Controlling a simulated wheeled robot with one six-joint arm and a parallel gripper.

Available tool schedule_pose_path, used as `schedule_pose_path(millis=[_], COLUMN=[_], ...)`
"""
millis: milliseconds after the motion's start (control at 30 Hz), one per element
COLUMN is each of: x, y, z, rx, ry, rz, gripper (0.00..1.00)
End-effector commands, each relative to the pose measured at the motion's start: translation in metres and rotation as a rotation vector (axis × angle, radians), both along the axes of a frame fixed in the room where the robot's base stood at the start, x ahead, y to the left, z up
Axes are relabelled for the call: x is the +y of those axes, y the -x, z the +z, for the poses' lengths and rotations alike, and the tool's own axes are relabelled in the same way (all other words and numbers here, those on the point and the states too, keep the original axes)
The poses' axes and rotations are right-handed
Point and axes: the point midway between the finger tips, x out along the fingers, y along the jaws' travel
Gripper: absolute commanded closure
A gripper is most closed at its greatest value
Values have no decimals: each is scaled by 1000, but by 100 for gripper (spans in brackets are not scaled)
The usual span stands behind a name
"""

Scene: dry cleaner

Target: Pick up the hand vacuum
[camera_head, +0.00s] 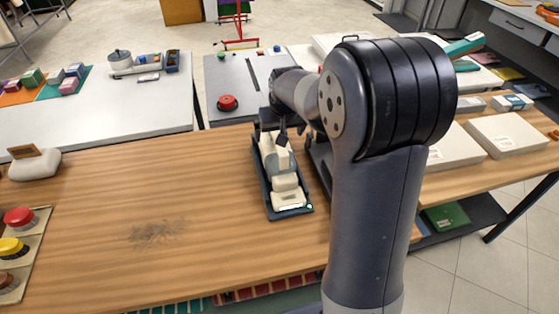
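A cream and grey object that looks like the hand vacuum (284,182) lies lengthwise in a narrow dark tray (271,206) on the wooden table. My gripper (271,138) is over the far end of the tray, at the far part of the vacuum. Its dark fingers point down close to the vacuum. I cannot tell whether they touch it or how far apart they are. My arm hides the area just right of the tray.
The wooden table (90,210) is mostly clear left of the tray, with a dark smudge (153,233). Brushes with red and yellow tops (19,217) stand at the left edge. A red button (227,103) is behind the tray. White boxes (506,134) lie at right.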

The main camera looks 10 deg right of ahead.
Motion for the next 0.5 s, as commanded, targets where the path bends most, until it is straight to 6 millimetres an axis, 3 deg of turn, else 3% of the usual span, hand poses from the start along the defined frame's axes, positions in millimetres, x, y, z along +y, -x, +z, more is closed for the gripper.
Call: schedule_pose_path(millis=[300, 500], x=[2, 2], y=[-5, -11], z=[-39, -53], rx=[3, 0], ry=[0, 0], rz=[0, 0], gripper=[2, 2])
